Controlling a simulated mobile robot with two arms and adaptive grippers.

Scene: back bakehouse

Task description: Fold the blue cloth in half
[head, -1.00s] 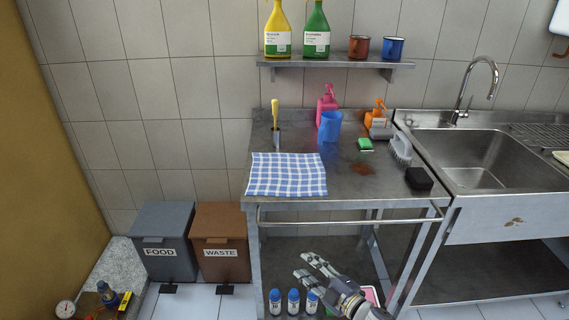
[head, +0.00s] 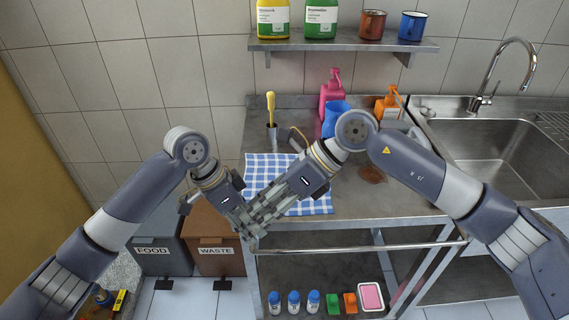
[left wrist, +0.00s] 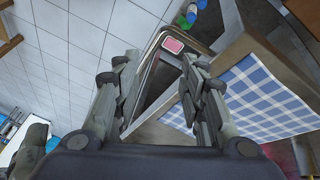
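The blue and white checked cloth (head: 262,166) lies flat and spread at the left front of the steel table (head: 375,205). It also shows in the left wrist view (left wrist: 265,95). Both my grippers are in front of the cloth in the head view and hide its middle and front left part. My left gripper (head: 245,228) is near the table's front left corner; its fingers are apart and empty in the left wrist view (left wrist: 160,80). My right gripper (head: 262,216) overlaps it, its fingers apart with nothing seen between them. I cannot tell whether either touches the cloth.
A rail (head: 350,247) runs along the table's front. A sink (head: 500,150) is at right, a waste bin (head: 216,258) below left.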

